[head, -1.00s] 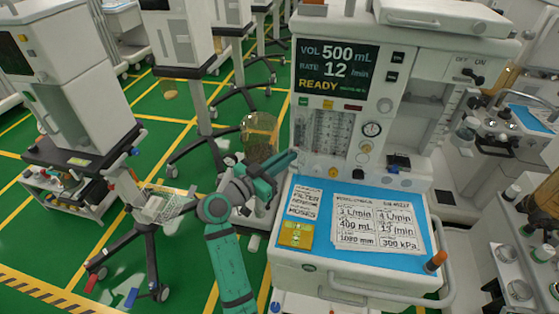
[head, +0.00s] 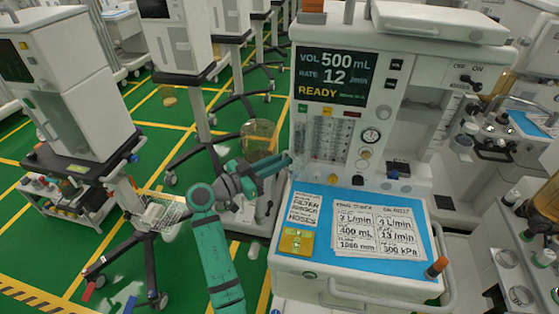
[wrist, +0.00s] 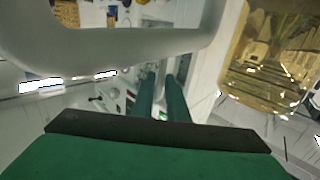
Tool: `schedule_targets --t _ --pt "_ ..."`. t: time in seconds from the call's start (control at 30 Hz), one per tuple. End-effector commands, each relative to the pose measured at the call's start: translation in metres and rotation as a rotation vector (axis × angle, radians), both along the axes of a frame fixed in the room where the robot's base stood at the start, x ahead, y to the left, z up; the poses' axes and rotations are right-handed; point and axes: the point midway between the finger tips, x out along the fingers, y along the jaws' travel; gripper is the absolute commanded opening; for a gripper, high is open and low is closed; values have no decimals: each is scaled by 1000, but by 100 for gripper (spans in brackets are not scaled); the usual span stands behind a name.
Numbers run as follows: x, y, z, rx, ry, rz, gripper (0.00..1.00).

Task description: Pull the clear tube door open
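The clear tube door (head: 328,140) is on the front of the white anaesthesia machine, under the lit display. Several thin upright tubes show in that panel, and I cannot make out a gap along the door's edges. My gripper (head: 288,160) is beside the machine's left edge, level with the lower part of the tube panel. I cannot tell whether it touches the door. In the wrist view my two teal fingers (wrist: 163,92) show a narrow gap between them, with nothing clearly held. The door is not clearly visible in the wrist view.
An amber canister (head: 259,136) stands close behind my gripper; it fills the right of the wrist view (wrist: 270,60). A blue work surface (head: 410,260) with printed cards and a yellow box (head: 296,242) juts out below the panel. Another cart (head: 75,85) stands at left.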

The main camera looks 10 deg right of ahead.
Motion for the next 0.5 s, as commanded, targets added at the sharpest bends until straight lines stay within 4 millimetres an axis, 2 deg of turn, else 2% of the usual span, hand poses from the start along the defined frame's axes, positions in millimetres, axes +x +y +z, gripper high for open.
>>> schedule_targets --t 0.37,0.5 --pt "0 2 2 -2 -4 2 26" --pt "-4 14 2 -2 -4 3 26"
